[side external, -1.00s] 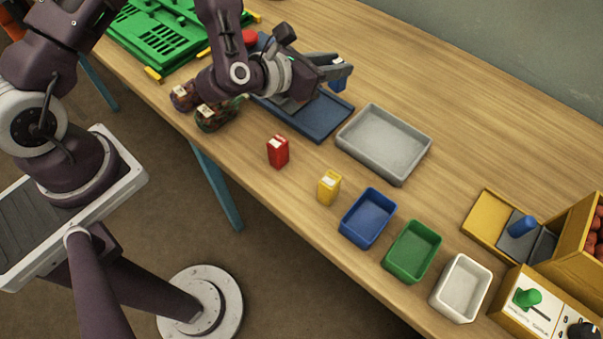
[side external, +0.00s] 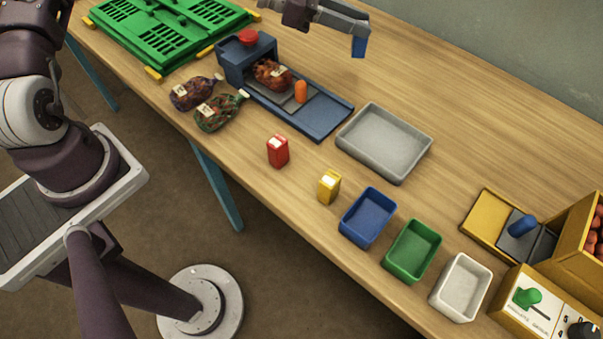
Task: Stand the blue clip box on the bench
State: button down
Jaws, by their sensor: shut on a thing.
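The blue clip box (side external: 359,47) shows at the top of the side view, a small blue block pointing downward. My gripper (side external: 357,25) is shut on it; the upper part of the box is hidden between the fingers. The box looks held above the bench (side external: 420,75), toward its back side, beyond the grey tray. I cannot tell how high it is. A red box (side external: 278,151) and a yellow box (side external: 329,186) stand upright on the bench near the front edge.
A blue station (side external: 325,120) holds a netted sack (side external: 271,74) and an orange peg; two more sacks (side external: 218,112) lie beside it. A grey tray (side external: 372,169), blue, green and white bins stand to the right. The back middle of the bench is clear.

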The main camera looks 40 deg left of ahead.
jog(key=w+a+r+m+g+h, duration=0.1)
jog(key=w+a+r, duration=0.15)
jog(key=r, duration=0.25)
jog(key=s+d+f+m+g+h, duration=0.1)
jog(key=s+d+f+m+g, duration=0.15)
jog(key=s, duration=0.55)
jog(key=s+d+f+m+g, duration=0.1)
jog(key=s+d+m+g, duration=0.15)
jog(key=s, duration=0.65)
jog(key=s+d+f+m+g+h, duration=0.15)
jog(key=s+d, duration=0.25)
jog(key=s, duration=0.4)
jog(key=shift+g+y, duration=0.25)
jog(key=shift+g, duration=0.3)
jog(key=f, duration=0.9)
jog(key=shift+s+a+f, duration=0.15)
jog(key=shift+s+f, duration=0.15)
jog(key=shift+f, duration=0.45)
jog(key=c, duration=1.1)
grip_release()
